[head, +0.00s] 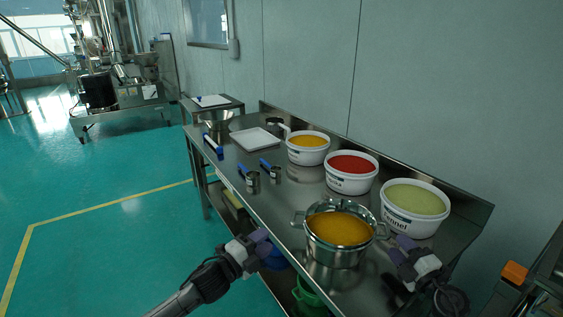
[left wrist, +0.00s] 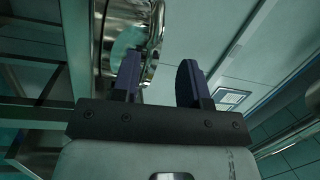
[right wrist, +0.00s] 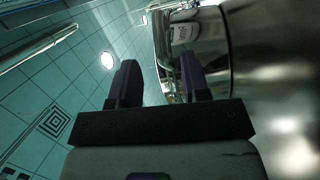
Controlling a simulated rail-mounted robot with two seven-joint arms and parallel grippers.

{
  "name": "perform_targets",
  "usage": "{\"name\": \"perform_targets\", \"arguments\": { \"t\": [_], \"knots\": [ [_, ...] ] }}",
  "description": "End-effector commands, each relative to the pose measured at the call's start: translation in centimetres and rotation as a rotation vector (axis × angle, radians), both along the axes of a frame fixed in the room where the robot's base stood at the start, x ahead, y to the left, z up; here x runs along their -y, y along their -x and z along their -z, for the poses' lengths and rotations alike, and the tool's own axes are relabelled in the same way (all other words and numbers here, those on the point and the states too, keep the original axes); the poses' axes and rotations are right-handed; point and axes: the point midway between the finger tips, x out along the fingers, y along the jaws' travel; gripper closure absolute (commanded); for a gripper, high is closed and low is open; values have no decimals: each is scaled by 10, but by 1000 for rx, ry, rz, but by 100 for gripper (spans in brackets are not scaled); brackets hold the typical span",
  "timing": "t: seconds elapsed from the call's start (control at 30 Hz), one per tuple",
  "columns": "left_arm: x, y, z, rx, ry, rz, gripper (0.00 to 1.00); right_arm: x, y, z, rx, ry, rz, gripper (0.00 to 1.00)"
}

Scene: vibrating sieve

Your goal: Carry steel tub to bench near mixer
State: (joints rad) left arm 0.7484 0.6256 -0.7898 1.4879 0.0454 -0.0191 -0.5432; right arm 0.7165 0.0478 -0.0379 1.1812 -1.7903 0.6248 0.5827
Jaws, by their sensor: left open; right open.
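The steel tub (head: 312,246), filled with orange-yellow material, stands upright at the near end of the steel bench (head: 222,168). It has a loop handle on each side. My left gripper (head: 262,240) is open just left of the tub. In the left wrist view the tub (left wrist: 112,45) and its handle are close to the open fingers (left wrist: 158,80). My right gripper (head: 397,248) is open by the tub's right handle. In the right wrist view the tub wall (right wrist: 212,50) is beside one finger (right wrist: 158,82). I cannot tell whether either gripper touches a handle.
White buckets with green (head: 413,226), red (head: 350,184) and orange (head: 307,157) contents line the wall side. Steel machinery (head: 120,95) stands far left; floor left is clear.

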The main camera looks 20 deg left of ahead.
Motion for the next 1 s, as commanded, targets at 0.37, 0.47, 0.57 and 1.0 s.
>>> {"name": "perform_targets", "arguments": {
  "t": [0.37, 0.47, 0.57, 1.0],
  "knots": [
    [0, 0, 0, 0, 0, 0, 60, 32, 45, 7, 0, 1, 0, 57],
    [0, 0, 0, 0, 0, 0, 60, 36, 51, 7, 0, 0, 0, 57],
    [0, 0, 0, 0, 0, 0, 60, 38, 55, 7, 0, 0, -1, 57],
    [1, 1, -2, -6, 4, -1, 60, 39, 57, 3, 3, -8, 4, 57]
  ]
}}
